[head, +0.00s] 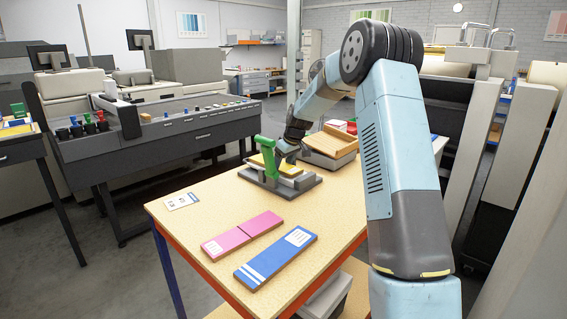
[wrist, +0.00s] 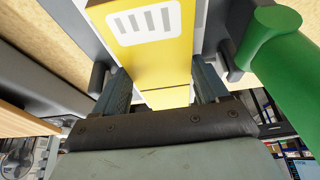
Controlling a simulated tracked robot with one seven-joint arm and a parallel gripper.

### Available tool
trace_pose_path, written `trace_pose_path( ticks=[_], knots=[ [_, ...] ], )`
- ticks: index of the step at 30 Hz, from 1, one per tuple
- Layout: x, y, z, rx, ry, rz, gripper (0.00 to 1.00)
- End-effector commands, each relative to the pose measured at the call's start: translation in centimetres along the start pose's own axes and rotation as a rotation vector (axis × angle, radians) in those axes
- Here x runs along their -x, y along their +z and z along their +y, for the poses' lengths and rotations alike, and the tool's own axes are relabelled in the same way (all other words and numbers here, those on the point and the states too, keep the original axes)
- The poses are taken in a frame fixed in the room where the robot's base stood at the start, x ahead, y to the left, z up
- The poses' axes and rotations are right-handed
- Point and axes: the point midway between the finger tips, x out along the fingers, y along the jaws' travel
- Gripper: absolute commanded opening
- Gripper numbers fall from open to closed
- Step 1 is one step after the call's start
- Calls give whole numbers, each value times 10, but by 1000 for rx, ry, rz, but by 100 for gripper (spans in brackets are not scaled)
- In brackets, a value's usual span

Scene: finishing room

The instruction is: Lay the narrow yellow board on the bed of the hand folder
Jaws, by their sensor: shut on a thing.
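The narrow yellow board (head: 258,160) is at the hand folder, over its grey bed. In the wrist view the yellow board (wrist: 150,62), with a white label, runs between the two fingers of my gripper (wrist: 162,88), which is shut on it. In the head view my gripper (head: 283,152) is partly hidden by the folder's green handle and the arm. The hand folder (head: 303,186) has a grey base and an upright green handle (head: 269,160); the handle is close on the right in the wrist view (wrist: 275,65). I cannot tell whether the board touches the bed.
A pink board (head: 240,235) and a blue board (head: 276,260) lie on the table (head: 210,213) in front of the folder. A small white card (head: 182,201) lies at the left. A grey tray (head: 325,160) with a tan board stands behind the folder.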

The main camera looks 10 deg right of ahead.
Motion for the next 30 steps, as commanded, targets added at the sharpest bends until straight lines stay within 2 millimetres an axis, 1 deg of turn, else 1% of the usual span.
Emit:
trace_pose_path(
  ticks=[10,11,18,19,26,30],
  knots=[
    [0,0,1,-1,1,1,43],
    [0,0,1,-1,1,1,75],
    [0,0,1,-1,1,1,98],
    [0,0,1,-1,1,1,100],
    [1,0,1,-2,1,1,100],
    [10,0,2,-2,3,2,100]
  ],
)
